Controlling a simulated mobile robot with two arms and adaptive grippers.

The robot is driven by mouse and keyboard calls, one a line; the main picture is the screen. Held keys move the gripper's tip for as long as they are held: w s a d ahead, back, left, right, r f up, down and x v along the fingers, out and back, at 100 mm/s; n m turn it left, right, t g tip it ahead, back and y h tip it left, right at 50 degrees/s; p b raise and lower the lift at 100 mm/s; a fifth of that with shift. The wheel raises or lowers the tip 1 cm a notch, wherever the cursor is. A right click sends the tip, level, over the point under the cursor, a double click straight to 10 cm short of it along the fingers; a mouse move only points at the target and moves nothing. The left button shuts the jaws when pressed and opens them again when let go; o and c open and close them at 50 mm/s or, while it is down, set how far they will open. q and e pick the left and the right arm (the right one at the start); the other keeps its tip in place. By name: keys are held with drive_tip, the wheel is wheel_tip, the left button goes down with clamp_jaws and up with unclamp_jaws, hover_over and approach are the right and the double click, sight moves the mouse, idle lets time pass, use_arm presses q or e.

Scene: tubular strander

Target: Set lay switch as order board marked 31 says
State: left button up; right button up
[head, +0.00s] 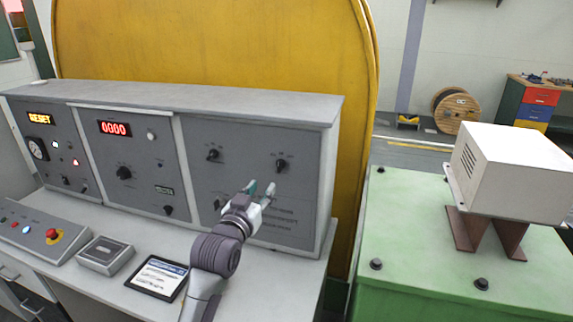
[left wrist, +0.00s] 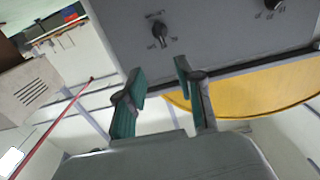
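The right console panel (head: 205,130) carries several small black rotary switches: an upper left one (head: 213,155), an upper right one (head: 281,166) and a lower left one (head: 218,204). Their labels are too small to read, so I cannot tell which is the lay switch. My left gripper (head: 262,190) is open and empty in front of this panel, just below the upper right switch. The left wrist view shows its spread fingers (left wrist: 160,88) and a black switch (left wrist: 158,34) beyond them, apart from them. A tablet-like board (head: 158,277) lies on the desk; its text is unreadable. My right gripper is not seen.
The left panels have lit displays reading RESET (head: 40,118) and 0000 (head: 114,128). A red emergency button (head: 53,235) and a grey box (head: 105,255) are on the desk. A green machine base (head: 420,240) with a white housing (head: 515,172) stands at right.

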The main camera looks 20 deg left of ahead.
sight(278, 163)
use_arm(q)
drive_tip(key=w+p, duration=0.4)
drive_tip(key=w, duration=0.8)
drive_tip(key=shift+w, duration=0.3)
drive_tip(key=shift+w+f, duration=0.1)
drive_tip(key=shift+w, duration=0.4)
clamp_jaws()
